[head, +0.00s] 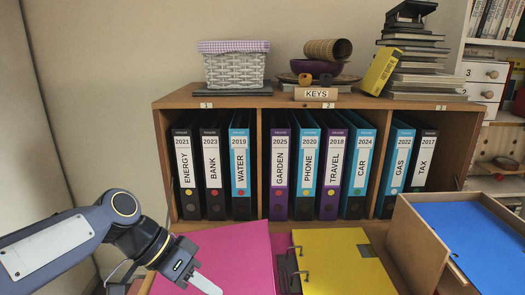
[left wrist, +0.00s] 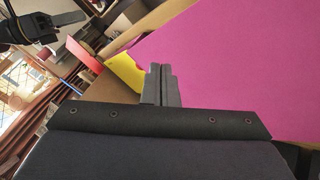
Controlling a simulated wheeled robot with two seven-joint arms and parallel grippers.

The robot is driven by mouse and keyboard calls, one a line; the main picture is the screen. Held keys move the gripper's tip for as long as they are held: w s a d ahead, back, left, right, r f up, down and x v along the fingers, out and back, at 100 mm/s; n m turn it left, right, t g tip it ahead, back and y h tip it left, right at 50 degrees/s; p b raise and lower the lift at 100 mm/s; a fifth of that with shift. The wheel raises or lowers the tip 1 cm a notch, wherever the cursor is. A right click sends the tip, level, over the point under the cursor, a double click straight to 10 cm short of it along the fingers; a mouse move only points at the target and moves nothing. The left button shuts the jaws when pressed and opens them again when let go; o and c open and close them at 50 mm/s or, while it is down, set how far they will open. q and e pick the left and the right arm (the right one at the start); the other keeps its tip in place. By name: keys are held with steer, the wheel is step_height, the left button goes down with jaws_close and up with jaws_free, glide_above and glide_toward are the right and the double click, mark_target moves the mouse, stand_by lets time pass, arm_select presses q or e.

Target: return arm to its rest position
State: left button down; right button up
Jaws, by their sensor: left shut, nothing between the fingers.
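My left arm comes in from the left in the head view, and its gripper (head: 204,283) is at the lower edge, in front of a pink folder (head: 238,258). In the left wrist view the two fingers of my left gripper (left wrist: 160,84) are pressed together with nothing between them. The pink folder (left wrist: 235,65) fills the upper right there, beyond the fingers. Whether the gripper touches the folder cannot be told. My right gripper does not show in the head view.
A wooden shelf (head: 262,101) holds several labelled binders. A yellow folder (head: 345,262) lies right of the pink one. A wooden box with a blue sheet (head: 478,240) stands at the right. A basket (head: 234,68), a bowl and stacked books sit on the shelf top.

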arm_select(q)
steer(key=s+a+f+n+t+y, duration=0.25)
steer(key=s+a+f+n, duration=0.25)
steer(key=s, duration=0.3)
steer(key=s+a+f+n+t+y, duration=0.2)
steer(key=s+a+f+n+t, duration=0.1)
steer(key=s+a+f+n, duration=0.3)
step_height(320, 180, up, 20)
steer(key=s+p, duration=0.1)
steer(key=p, duration=1.8)
steer(key=shift+d+m, duration=0.2)
steer(key=shift+m, duration=0.2)
